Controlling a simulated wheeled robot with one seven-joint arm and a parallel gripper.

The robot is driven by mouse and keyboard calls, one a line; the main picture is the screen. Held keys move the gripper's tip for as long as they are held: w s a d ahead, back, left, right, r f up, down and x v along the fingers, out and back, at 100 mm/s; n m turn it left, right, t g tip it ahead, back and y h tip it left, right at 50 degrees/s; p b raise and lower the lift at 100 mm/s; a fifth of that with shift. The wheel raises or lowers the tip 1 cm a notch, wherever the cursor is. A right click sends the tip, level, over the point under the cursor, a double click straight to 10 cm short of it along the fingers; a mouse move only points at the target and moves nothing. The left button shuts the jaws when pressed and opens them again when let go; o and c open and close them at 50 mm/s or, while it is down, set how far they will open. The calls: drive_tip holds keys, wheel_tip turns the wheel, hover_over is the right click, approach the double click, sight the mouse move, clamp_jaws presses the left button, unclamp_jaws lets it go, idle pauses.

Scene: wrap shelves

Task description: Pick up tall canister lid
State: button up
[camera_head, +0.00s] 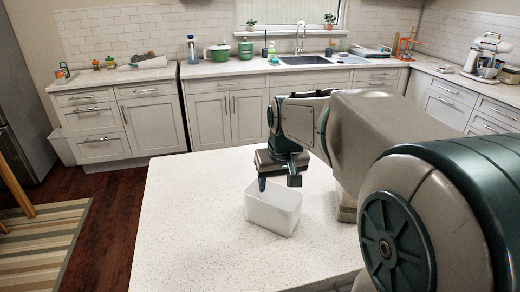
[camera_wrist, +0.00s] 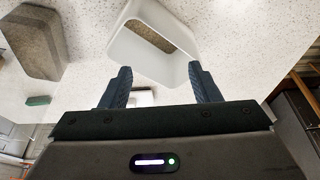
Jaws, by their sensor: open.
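I cannot make out a tall canister lid for certain in either view. A white open-topped container (camera_head: 273,212) stands on the speckled white counter. It also shows in the wrist view (camera_wrist: 120,42), with a brownish patch inside that I cannot identify. My gripper (camera_head: 279,182) hangs over the container's far side, fingers pointing down. In the wrist view my gripper (camera_wrist: 160,72) has its two dark fingers wide apart with nothing held between them.
The speckled counter (camera_head: 195,215) is clear left of the container. A grey-beige block-like thing (camera_wrist: 32,42) is beside the container, partly hidden by my arm in the head view. The back counter holds a green canister (camera_head: 246,49), a green pot (camera_head: 219,52) and a sink (camera_head: 303,60).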

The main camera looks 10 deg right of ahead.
drive_tip(key=w+d+p, duration=0.1)
drive_tip(key=w+d, duration=0.3)
drive_tip(key=w, duration=0.4)
drive_tip(key=w+d+t+p, duration=0.1)
drive_tip(key=w+d, duration=0.3)
drive_tip(key=w, duration=0.3)
drive_tip(key=w+d+p, duration=0.1)
drive_tip(key=w+d, duration=0.3)
drive_tip(key=w, duration=0.4)
drive_tip(key=x, duration=0.8)
drive_tip(key=shift+a+f+p, duration=0.15)
drive_tip(key=shift+f+p, duration=0.15)
drive_tip(key=shift+f, duration=0.05)
drive_tip(key=shift+p+x, duration=0.85)
drive_tip(key=shift+x, duration=1.7)
drive_tip(key=c, duration=1.1)
